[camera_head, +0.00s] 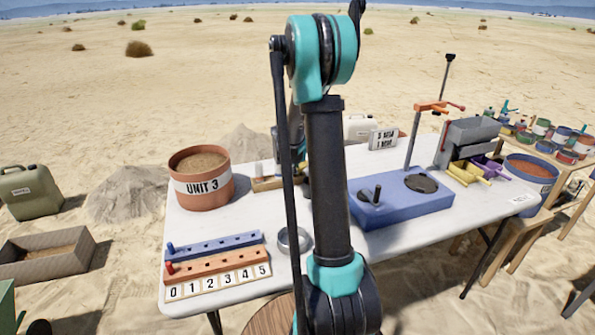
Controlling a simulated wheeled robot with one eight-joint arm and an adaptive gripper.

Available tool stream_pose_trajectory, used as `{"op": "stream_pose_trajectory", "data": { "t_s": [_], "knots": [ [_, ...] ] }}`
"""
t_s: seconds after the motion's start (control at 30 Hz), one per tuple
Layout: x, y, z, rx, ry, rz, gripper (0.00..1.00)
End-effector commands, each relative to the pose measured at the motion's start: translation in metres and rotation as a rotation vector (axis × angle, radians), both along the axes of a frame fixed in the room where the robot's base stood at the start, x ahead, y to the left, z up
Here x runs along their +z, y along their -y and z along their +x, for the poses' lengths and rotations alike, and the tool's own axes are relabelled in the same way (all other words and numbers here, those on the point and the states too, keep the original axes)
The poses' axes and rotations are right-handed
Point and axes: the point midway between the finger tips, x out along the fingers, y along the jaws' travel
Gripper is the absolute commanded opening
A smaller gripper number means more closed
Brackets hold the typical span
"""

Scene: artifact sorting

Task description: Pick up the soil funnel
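I cannot pick out a soil funnel for certain. A short, round silver metal piece (294,240) lies on the white table, partly hidden behind my arm; I cannot tell if it is the funnel. A grey hopper-like box (470,138) stands at the table's right end. My arm rises through the middle of the view and bends at the top. Its far end comes down behind the upright link, near a small wooden block (266,183). My gripper (290,165) is mostly hidden there, and its fingers cannot be made out.
A terracotta pot (203,200) marked UNIT 3 stands at the table's (245,212) left. In front are blue (214,246) and orange (216,264) peg rails and a number strip (218,283). A blue block (400,208) with a tall post is right of my arm.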

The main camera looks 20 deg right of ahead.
Motion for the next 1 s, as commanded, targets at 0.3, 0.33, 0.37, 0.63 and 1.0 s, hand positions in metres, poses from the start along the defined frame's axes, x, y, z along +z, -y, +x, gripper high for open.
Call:
{"op": "stream_pose_trajectory", "data": {
  "t_s": [0.3,0.33,0.37,0.63,1.0],
  "knots": [
    [-0.018,0.007,0.010,-0.001,0.000,0.000,0.15],
    [-0.018,0.007,0.010,-0.001,0.000,0.000,0.15],
    [-0.018,0.007,0.010,-0.001,0.000,0.000,0.15],
    [-0.018,0.007,0.010,-0.001,0.000,0.000,0.00],
    [-0.017,0.006,0.010,0.000,0.000,0.000,0.00]
  ]
}}
